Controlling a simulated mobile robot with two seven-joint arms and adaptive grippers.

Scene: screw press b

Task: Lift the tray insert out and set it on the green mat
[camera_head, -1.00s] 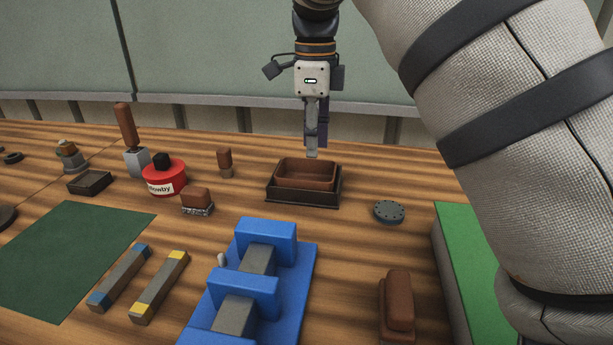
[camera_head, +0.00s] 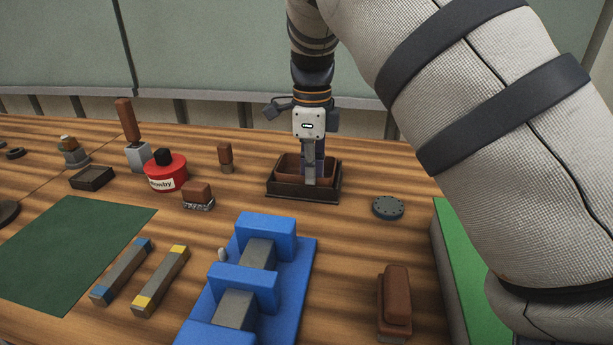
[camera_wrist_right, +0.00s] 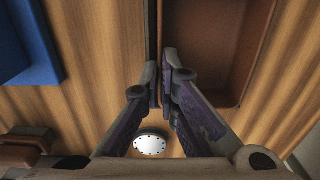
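The brown tray insert (camera_head: 288,166) sits inside a black tray (camera_head: 287,192) towards the back of the bench. The insert also fills the upper right of the right wrist view (camera_wrist_right: 214,45). My right gripper (camera_head: 312,183) points straight down, with its fingertips down at the insert's near wall. In the right wrist view its fingertips (camera_wrist_right: 161,75) are close together beside the insert's wall; whether they press on it is not clear. The green mat (camera_head: 70,250) lies bare at the left front. My left gripper is not in view.
A blue fixture (camera_head: 297,270) stands in front of the tray, and a round dark disc (camera_head: 388,207) lies to its right. A red tin (camera_head: 166,176), a brush (camera_head: 197,195) and two bars (camera_head: 160,283) lie between the tray and the mat. A green-topped block (camera_head: 455,260) stands at the right.

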